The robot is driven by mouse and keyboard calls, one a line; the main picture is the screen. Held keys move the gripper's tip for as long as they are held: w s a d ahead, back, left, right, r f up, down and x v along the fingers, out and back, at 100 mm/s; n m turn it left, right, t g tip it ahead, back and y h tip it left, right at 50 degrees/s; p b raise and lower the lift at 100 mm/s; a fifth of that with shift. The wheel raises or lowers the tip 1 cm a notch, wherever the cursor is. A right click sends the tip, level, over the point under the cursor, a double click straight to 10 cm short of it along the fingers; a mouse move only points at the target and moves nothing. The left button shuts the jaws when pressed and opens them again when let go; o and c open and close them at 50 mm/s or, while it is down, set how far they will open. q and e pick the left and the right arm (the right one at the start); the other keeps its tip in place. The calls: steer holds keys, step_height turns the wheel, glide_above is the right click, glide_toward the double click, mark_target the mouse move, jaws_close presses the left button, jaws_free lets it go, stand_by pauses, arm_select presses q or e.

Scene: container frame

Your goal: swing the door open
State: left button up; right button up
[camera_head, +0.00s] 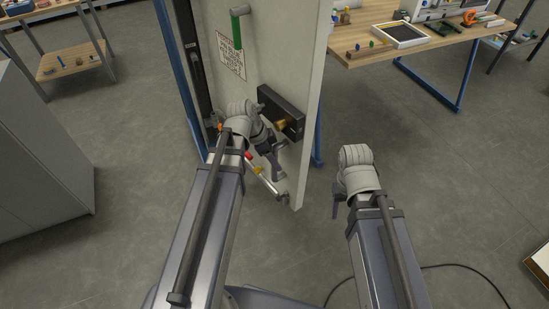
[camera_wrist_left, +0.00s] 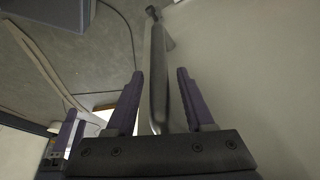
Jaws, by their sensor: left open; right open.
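The door (camera_head: 275,65) is a pale upright panel in the middle of the head view, with blue frame posts beside and behind it. It carries a green handle (camera_head: 236,27), a printed sign, a black lock box (camera_head: 281,112) with a brass knob, and a silver bar handle (camera_head: 266,184) low down. My left gripper (camera_head: 277,165) is open close to the door face, below the lock box. In the left wrist view the bar handle (camera_wrist_left: 158,70) runs between its spread fingers (camera_wrist_left: 160,98); contact is unclear. My right gripper (camera_head: 337,205) is open and empty, right of the door.
A wooden workbench (camera_head: 440,48) with trays and tools stands behind on the right. A grey cabinet (camera_head: 40,155) is at the left, with a shelf table (camera_head: 70,62) behind it. A black cable (camera_head: 450,266) lies on otherwise open floor at right.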

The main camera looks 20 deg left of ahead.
steer(key=shift+r, duration=0.1)
arm_select(q)
steer(key=p+v, duration=0.7)
steer(key=shift+a+r, duration=0.15)
steer(key=shift+r, duration=0.2)
arm_select(e)
step_height(320, 180, up, 7)
arm_select(q)
steer(key=shift+s, duration=0.1)
